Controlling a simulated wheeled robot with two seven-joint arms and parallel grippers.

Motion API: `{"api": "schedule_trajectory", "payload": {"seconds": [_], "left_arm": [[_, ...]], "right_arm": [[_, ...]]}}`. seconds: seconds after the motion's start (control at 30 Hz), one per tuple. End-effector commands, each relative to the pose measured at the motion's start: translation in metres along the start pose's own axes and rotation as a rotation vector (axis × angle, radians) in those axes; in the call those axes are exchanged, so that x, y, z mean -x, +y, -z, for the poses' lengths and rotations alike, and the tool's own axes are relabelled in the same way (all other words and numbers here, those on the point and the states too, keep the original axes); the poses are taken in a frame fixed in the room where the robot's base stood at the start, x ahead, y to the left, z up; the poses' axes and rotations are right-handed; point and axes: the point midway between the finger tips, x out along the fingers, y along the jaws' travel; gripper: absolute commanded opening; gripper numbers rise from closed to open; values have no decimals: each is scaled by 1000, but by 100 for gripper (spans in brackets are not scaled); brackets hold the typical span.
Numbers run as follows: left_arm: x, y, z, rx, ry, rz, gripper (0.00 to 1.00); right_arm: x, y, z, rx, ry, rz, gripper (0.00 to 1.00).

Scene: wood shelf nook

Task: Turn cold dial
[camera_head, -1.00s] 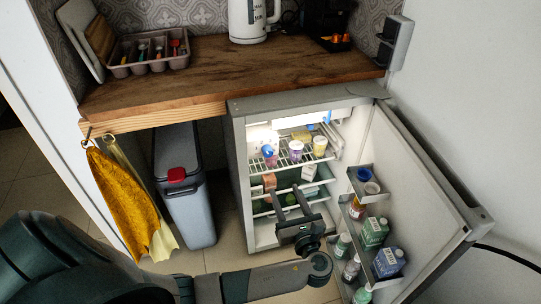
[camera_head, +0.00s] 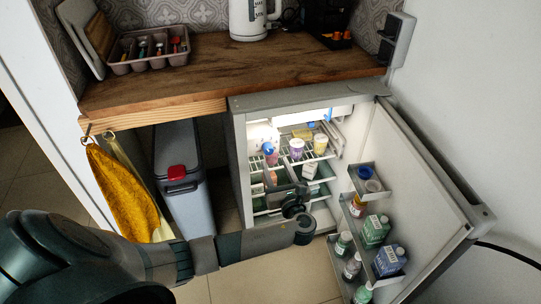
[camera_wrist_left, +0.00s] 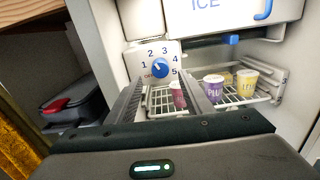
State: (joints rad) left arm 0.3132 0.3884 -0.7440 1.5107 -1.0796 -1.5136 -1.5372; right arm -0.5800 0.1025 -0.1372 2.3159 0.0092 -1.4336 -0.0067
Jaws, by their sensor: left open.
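The cold dial (camera_wrist_left: 159,68) is a blue knob on a white panel inside the open fridge, ringed by the numbers 1 to 5 and an OFF mark. Its white pointer points toward the upper left, near the 1. In the head view the dial (camera_head: 268,147) is small, above a pink cup. My left gripper (camera_head: 284,184) is inside the fridge opening, below and in front of the dial. In the left wrist view its open fingers (camera_wrist_left: 163,76) stand on either side of the dial, apart from it, with nothing held. My right gripper is not in view.
Cups (camera_wrist_left: 213,87) stand on the wire rack just right of the dial. The ice compartment (camera_wrist_left: 228,14) is above. The open fridge door (camera_head: 420,170) with bottles stands at the right. A grey bin (camera_head: 187,200) and wooden counter (camera_head: 220,68) bound the left and top.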

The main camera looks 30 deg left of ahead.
Motion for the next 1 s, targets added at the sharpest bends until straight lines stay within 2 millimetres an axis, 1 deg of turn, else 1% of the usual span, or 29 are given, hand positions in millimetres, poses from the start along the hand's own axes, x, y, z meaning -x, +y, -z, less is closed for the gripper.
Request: {"api": "schedule_trajectory", "payload": {"seconds": [0.03, 0.2, 0.4, 0.53, 0.83, 0.87, 0.9, 0.97, 1.0], "left_arm": [[-10, 0, -1, 1, -3, -2, 47], [-38, 0, -1, 0, -3, -2, 47], [-57, 0, 0, 0, -1, -1, 47], [-62, 0, 0, 1, -1, 0, 47], [-63, 0, 0, 1, 0, 0, 47], [-63, 0, 0, 1, 0, 0, 39], [-63, 0, 0, 1, 0, 0, 30], [-63, 0, 0, 1, 0, 0, 16], [-63, 0, 0, 1, 0, 0, 6]], "right_arm": [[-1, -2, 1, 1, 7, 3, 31], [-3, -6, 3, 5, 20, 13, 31], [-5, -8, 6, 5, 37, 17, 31], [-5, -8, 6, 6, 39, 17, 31], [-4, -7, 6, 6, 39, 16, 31], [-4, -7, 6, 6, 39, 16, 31], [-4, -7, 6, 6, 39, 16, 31], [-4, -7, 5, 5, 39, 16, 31], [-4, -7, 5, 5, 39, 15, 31]]}}
